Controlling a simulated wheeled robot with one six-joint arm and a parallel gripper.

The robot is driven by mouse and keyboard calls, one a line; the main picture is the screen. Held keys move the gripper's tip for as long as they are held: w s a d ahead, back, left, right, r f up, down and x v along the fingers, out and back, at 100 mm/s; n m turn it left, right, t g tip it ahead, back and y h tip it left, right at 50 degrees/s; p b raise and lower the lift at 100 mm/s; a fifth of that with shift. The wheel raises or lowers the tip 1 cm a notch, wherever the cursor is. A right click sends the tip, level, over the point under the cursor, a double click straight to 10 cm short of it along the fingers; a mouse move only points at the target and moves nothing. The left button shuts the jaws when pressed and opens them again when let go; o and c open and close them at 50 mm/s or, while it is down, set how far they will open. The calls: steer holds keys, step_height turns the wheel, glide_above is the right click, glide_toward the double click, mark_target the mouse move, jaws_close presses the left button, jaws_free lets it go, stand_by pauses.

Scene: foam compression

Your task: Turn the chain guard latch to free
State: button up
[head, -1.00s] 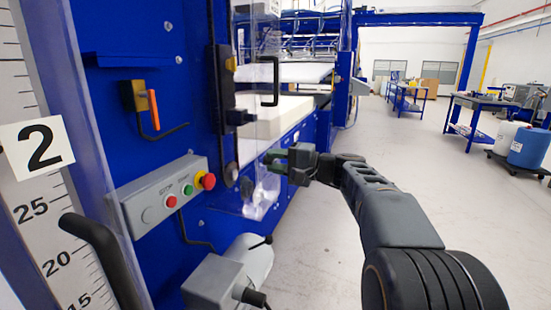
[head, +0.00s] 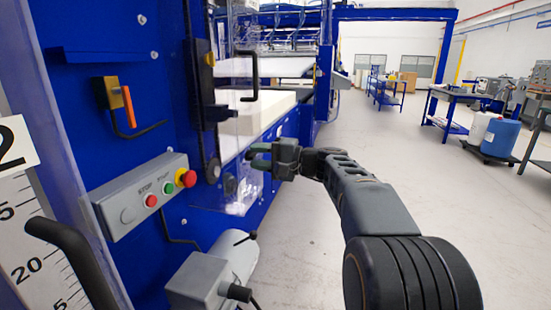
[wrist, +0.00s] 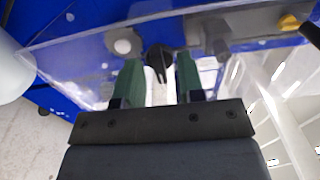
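A small dark knob (wrist: 160,60), which looks like the latch, shows in the wrist view on the clear guard panel (wrist: 75,50). It stands upright between and just beyond my green fingertips. My gripper (wrist: 159,68) is open, with one finger on each side of the knob and a gap visible; I cannot tell whether either touches it. In the head view my gripper (head: 257,156) points left at the lower part of the clear guard (head: 238,190) on the blue machine.
In the wrist view a grey round fitting (wrist: 123,45) and a grey block (wrist: 216,42) flank the knob. The head view shows a black handle (head: 249,75), a control box (head: 145,195) with buttons and a grey motor (head: 215,275).

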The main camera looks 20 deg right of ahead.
steer(key=v, duration=1.3)
steer(key=shift+d+p, duration=0.2)
steer(key=shift+p, duration=0.25)
steer(key=shift+s, duration=0.1)
steer(key=s+a+f+m+g+h+p, duration=0.1)
steer(key=s+f+g+h+p, duration=0.1)
steer(key=f+g+h+p, duration=0.3)
steer(key=s+a+f+m+h+p, duration=0.1)
steer(key=s+a+f+h, duration=0.15)
steer(key=f, duration=0.55)
steer(key=s+a+r+n+g+h+p, duration=0.2)
steer(key=s+a+r+n+h+p, duration=0.5)
steer(key=s+p, duration=0.4)
step_height(320, 180, up, 3)
steer(key=a+n+p, duration=0.1)
steer(key=n+p, duration=0.1)
steer(key=p, duration=0.2)
steer(key=shift+f+n, duration=0.25)
steer(key=shift+n, duration=0.05)
